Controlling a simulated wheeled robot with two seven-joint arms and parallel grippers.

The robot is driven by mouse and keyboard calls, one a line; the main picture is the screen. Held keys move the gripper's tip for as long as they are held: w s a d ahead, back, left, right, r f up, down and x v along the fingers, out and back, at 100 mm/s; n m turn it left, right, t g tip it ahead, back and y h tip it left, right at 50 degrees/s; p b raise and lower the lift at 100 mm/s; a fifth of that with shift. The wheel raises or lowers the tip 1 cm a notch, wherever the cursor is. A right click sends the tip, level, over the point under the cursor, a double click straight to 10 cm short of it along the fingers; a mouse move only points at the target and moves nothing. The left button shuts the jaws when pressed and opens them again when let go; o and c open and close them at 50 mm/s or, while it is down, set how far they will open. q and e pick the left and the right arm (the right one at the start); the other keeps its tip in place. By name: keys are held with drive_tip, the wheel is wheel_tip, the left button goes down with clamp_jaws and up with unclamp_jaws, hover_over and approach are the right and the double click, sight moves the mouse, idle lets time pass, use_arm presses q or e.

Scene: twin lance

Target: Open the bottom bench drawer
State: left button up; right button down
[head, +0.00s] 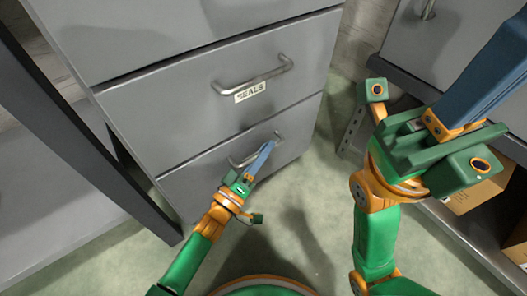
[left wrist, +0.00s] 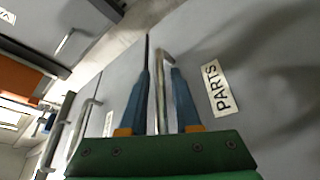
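The bottom bench drawer (head: 195,180) is the lowest grey front of the drawer unit in the head view, and it looks closed. Its metal handle (head: 236,162) is partly hidden by my left gripper (head: 268,154). In the left wrist view the handle bar (left wrist: 161,95) stands between the two blue fingers of my left gripper (left wrist: 160,88), with narrow gaps on both sides. A "PARTS" label (left wrist: 221,88) is on the drawer front beside it. My right gripper (head: 490,75) is raised at the upper right, far from the drawer; its finger spacing is unclear.
Above is a drawer with a "SEALS" label (head: 250,91) and its own handle (head: 253,77). A dark bench leg (head: 85,130) stands at left. At right, a shelf unit holds a cardboard box (head: 475,195). The floor (head: 310,215) before the drawers has clear room.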

use_arm(q)
clamp_jaws()
idle(1.2)
